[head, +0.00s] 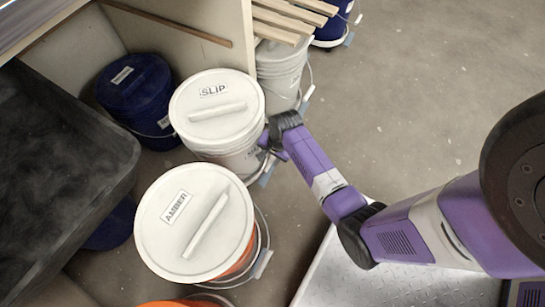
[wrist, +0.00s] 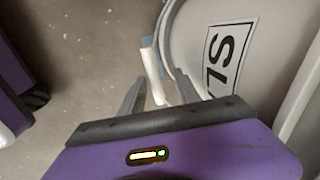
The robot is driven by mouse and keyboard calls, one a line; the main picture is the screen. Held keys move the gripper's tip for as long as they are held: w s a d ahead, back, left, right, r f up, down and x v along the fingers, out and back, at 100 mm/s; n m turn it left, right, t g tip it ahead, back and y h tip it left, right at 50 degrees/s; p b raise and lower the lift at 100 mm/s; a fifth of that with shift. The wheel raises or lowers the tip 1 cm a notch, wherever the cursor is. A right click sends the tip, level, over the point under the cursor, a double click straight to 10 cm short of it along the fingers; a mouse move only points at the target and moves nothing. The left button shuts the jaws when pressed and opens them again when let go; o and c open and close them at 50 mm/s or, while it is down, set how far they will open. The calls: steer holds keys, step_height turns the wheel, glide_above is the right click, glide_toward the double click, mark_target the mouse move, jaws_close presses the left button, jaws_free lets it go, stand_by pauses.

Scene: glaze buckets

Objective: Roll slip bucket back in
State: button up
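The slip bucket (head: 213,120) is white with a lid labelled SLIP. It stands upright on the floor between the amber bucket and a wooden panel. In the wrist view its white wall (wrist: 195,35) with part of the label fills the upper right. My gripper (head: 268,143) is low at the bucket's right side. In the wrist view its two fingers (wrist: 157,90) are apart, one on each side of a white handle grip (wrist: 150,72) beside the bucket. I cannot tell whether they touch it. The bucket's base is mostly hidden.
The amber bucket (head: 178,238) stands in front, close by. A dark blue bucket (head: 137,95) is behind left, beside a black counter or basin (head: 60,160). The wooden panel (head: 215,45) and a grey bucket (head: 280,75) are behind. Open concrete floor (head: 420,90) lies to the right.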

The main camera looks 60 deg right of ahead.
steer(key=shift+s, duration=0.1)
steer(key=p+v, duration=0.4)
steer(key=v, duration=0.3)
steer(key=shift+r, duration=0.4)
